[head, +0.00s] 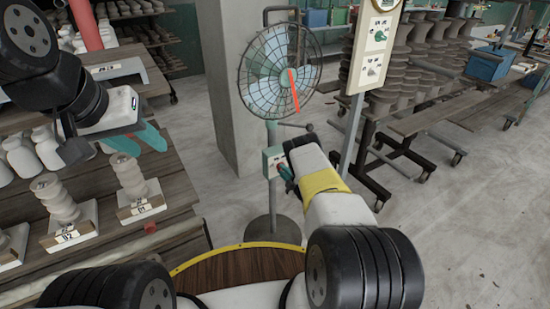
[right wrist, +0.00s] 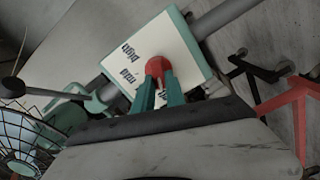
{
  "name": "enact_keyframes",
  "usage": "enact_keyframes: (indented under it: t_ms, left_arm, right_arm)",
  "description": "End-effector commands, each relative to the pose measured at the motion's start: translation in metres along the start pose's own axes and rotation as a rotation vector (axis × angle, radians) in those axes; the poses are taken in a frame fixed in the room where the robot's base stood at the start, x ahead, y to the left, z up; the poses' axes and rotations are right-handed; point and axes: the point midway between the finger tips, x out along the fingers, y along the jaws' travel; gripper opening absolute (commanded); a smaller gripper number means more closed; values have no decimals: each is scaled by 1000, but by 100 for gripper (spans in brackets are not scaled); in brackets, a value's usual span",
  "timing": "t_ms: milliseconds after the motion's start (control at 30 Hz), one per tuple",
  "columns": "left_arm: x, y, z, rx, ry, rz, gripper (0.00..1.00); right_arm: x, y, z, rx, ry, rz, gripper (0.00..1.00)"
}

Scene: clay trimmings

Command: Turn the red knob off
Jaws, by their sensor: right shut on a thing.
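The red knob (right wrist: 158,67) sticks out from a white panel (right wrist: 135,55) with printed speed words in the right wrist view. The panel is the face of a teal-edged control box (head: 268,156) on the stand of a fan (head: 278,68). My right gripper (head: 283,168) is at the box, and its teal fingers (right wrist: 159,78) are shut on the red knob, one on each side. The fingers hide part of the knob, so I cannot tell which word it points at. My left gripper (head: 152,151) is open and empty, above the shelf at the left.
A wooden shelf (head: 95,240) with pale clay pieces (head: 130,178) stands at the left. A post with a switch panel (head: 375,50) rises right of the fan. Carts with stacked grey pieces (head: 400,75) stand behind it. The floor (head: 470,220) at the right is clear.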

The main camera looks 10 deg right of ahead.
Motion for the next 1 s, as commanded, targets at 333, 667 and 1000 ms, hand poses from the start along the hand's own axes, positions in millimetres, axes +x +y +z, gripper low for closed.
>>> enact_keyframes:
  t_ms: [333,667,1000]
  left_arm:
    - [0,0,0,0,0,0,36]
    - [0,0,0,0,0,0,36]
    - [0,0,0,0,0,0,36]
  right_arm:
    - [0,-1,0,0,1,-1,37]
    - [-20,-1,1,1,-2,-4,37]
    - [-72,-1,0,1,0,-3,37]
